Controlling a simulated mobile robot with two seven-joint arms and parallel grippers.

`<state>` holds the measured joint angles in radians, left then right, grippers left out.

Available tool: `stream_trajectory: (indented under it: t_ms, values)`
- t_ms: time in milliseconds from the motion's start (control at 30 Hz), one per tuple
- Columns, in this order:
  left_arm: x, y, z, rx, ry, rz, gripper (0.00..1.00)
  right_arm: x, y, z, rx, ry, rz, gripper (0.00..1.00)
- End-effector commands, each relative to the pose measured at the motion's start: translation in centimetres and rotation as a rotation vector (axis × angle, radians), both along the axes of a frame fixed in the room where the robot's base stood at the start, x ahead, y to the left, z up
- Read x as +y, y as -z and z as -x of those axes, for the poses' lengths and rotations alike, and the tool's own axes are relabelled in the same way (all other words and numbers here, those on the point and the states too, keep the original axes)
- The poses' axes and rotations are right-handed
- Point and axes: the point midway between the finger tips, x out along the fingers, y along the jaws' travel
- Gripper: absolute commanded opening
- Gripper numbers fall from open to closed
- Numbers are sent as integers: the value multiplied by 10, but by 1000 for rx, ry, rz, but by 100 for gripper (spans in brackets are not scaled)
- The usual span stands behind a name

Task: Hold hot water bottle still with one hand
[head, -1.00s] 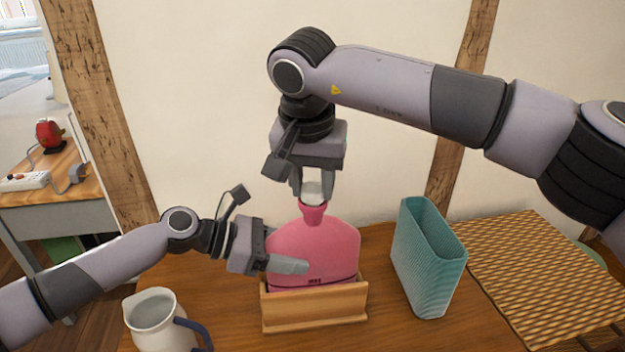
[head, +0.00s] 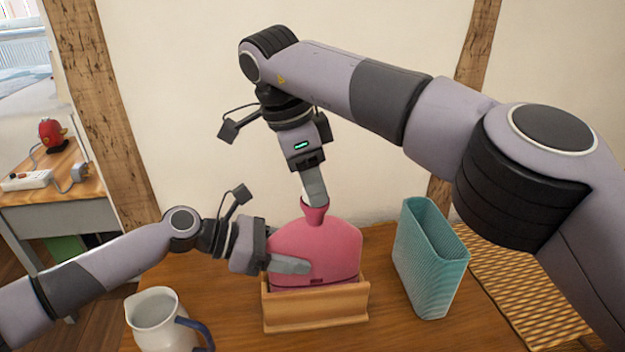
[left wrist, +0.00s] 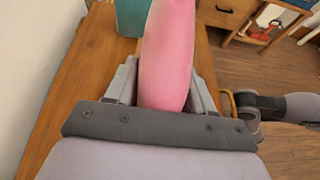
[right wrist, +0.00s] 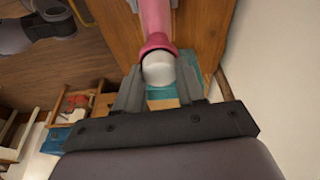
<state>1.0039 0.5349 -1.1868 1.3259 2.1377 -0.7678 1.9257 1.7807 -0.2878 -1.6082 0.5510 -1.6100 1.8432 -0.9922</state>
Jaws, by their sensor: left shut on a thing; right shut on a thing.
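The pink hot water bottle (head: 318,245) stands upright in a wooden holder (head: 315,309) on the table, neck up. My left gripper (head: 290,265) is shut on the bottle's body from the left; in the left wrist view the pink body (left wrist: 167,60) sits between its fingers. My right gripper (head: 315,192) is above the bottle, pointing down, its fingers at the neck. In the right wrist view it is shut on a white stopper (right wrist: 158,70) at the bottle's pink mouth (right wrist: 157,42). The fingers hide most of the stopper in the head view.
A teal ribbed container (head: 432,262) stands to the right of the holder. A white jug (head: 157,318) with a blue handle stands at the front left. A woven mat (head: 520,290) lies at the right, and a wall is close behind.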

Motion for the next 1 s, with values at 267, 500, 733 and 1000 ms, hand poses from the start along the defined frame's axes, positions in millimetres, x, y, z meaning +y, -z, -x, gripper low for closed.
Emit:
stream_trajectory:
  t_ms: [267, 500, 733, 1000]
  values:
    - [2, 2, 0, 4, -4, -3, 0, -1, 0, 0, 2, 16, 4, 2]
    - [2, 3, 0, 4, -4, -3, 0, -1, 0, 0, 2, 14, 2, 64]
    - [2, 3, 0, 4, -3, -4, 0, 0, -3, 0, 0, 13, 1, 64]
    - [1, 3, 0, 3, -3, -5, 0, 0, -37, 0, -1, 14, 2, 64]
